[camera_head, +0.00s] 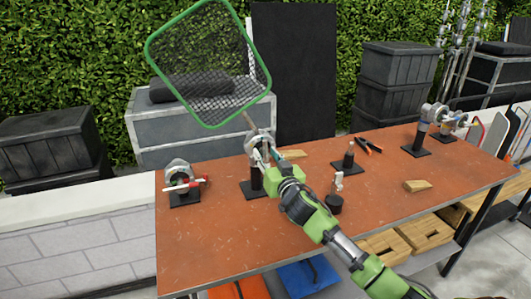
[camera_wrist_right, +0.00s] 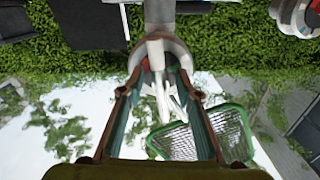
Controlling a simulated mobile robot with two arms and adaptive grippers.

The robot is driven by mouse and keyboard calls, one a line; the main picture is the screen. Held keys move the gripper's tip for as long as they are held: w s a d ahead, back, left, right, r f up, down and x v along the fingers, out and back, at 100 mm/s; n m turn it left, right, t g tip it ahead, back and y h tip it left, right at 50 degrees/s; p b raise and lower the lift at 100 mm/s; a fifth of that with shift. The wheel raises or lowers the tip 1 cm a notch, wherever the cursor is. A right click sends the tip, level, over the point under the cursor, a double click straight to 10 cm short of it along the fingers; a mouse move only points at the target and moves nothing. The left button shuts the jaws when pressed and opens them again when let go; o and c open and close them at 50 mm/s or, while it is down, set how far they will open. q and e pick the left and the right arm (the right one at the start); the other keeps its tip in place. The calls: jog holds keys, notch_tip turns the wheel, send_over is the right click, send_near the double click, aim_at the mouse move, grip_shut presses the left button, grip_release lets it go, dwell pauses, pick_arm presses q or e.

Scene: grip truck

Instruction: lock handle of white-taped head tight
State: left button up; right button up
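A grip head (camera_head: 262,138) with pale grey and white parts stands on a black post near the table's back left. I cannot make out white tape on it for certain. My right gripper (camera_head: 268,160) is right at this head, on its near side. In the right wrist view, a white handle-like piece (camera_wrist_right: 156,52) stands between the fingertips of my right gripper (camera_wrist_right: 160,80). The fingers are spread, with gaps visible beside the white piece. Whether a finger touches it is unclear. A green-framed net (camera_head: 207,62) rises above the head. My left gripper is out of view.
Another head with a red handle (camera_head: 184,184) stands at the left on the orange-brown table (camera_head: 300,235). Small stands (camera_head: 347,160), orange-handled pliers (camera_head: 368,145), a wooden wedge (camera_head: 417,186) and a further head (camera_head: 420,130) stand or lie to the right.

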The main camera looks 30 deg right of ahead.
jog(key=shift+w, duration=0.3)
grip_shut()
